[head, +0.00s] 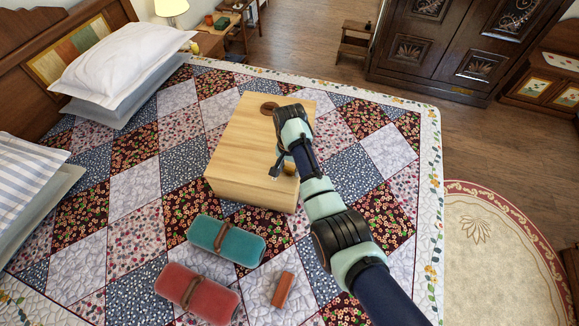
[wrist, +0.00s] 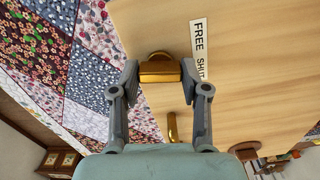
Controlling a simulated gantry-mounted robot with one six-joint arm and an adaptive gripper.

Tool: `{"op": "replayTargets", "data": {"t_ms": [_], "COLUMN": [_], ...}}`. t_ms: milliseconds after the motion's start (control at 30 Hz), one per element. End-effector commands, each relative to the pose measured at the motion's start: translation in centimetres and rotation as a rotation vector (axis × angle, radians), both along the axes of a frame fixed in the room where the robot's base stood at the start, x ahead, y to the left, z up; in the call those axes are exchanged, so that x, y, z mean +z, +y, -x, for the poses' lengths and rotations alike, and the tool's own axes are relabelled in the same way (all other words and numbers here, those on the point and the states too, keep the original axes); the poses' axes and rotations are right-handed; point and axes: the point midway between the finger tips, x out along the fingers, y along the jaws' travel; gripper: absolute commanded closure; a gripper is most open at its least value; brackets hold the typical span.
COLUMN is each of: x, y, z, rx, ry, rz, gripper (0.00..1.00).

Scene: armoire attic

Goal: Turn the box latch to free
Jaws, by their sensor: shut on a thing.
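A pale wooden box (head: 240,140) sits on the patchwork quilt, with a round brown piece on its top. In the wrist view its wood face (wrist: 250,70) carries a white label (wrist: 199,50) reading FREE and SHUT. A brass latch (wrist: 160,70) lies between the fingers of my gripper (wrist: 160,77), which is shut on it. The latch is beside the FREE end of the label. In the head view my gripper (head: 281,165) is at the box's right front, and only a little brass (head: 290,168) shows beside it. My arm hides part of the box.
A teal roll (head: 226,240), a red roll (head: 197,295) and a small orange-brown block (head: 283,289) lie on the quilt in front of the box. Another brass piece (wrist: 172,127) is on the box below the latch in the wrist view. Pillows (head: 120,60) are at left.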

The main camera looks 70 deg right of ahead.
Motion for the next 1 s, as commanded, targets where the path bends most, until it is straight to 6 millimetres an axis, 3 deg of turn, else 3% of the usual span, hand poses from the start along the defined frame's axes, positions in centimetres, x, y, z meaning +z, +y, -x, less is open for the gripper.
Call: {"op": "replayTargets", "data": {"t_ms": [267, 1000], "x": [0.20, 0.13], "y": [0.00, -0.03], "z": [0.02, -0.02], "rx": [0.155, 0.805], "ry": [0.001, 0.000], "rz": [-0.001, 0.000], "gripper": [0.89, 0.89]}}
